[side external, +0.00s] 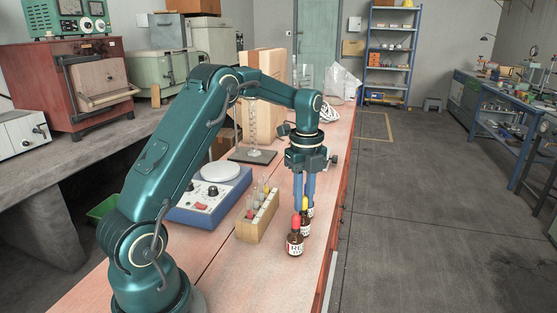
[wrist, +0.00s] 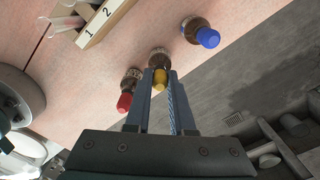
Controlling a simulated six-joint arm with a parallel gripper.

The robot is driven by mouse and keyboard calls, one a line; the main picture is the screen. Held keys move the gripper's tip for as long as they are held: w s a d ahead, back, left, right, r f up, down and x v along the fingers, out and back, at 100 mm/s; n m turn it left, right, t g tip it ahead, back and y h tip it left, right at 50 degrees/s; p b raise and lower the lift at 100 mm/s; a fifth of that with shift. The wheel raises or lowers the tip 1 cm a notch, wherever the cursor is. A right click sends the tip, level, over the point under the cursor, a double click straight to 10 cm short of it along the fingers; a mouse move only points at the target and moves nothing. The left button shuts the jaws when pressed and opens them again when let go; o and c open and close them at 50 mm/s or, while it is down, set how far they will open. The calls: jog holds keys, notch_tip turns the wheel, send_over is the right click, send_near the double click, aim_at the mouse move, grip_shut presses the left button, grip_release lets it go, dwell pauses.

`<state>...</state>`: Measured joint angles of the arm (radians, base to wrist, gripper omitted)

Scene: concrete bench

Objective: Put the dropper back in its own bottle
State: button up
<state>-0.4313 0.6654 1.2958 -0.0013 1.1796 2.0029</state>
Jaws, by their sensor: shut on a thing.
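Three small brown dropper bottles stand in a row on the bench. The nearest, with a red bulb, is the red bottle (side external: 295,243); it also shows in the wrist view (wrist: 130,83). The yellow-bulb dropper (wrist: 160,79) is between the fingertips of my gripper (wrist: 160,82), which is shut on it. The middle bottle (wrist: 158,58) is directly below the yellow bulb, which appears at its neck; I cannot tell whether it is fully seated. The blue-bulb bottle (wrist: 199,30) stands beyond, mostly hidden in the side view. My gripper (side external: 304,200) points downward.
A wooden rack (side external: 257,217) with several tubes stands left of the bottles; it also shows in the wrist view (wrist: 100,22). A blue hotplate stirrer (side external: 207,197) is farther left. The bench edge (side external: 335,225) is close on the right. A stand (side external: 252,155) is behind.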

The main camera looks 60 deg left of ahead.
aim_at(304, 197)
jog(key=shift+f, duration=0.1)
jog(key=o, duration=1.2)
jog(key=shift+r, duration=3.55)
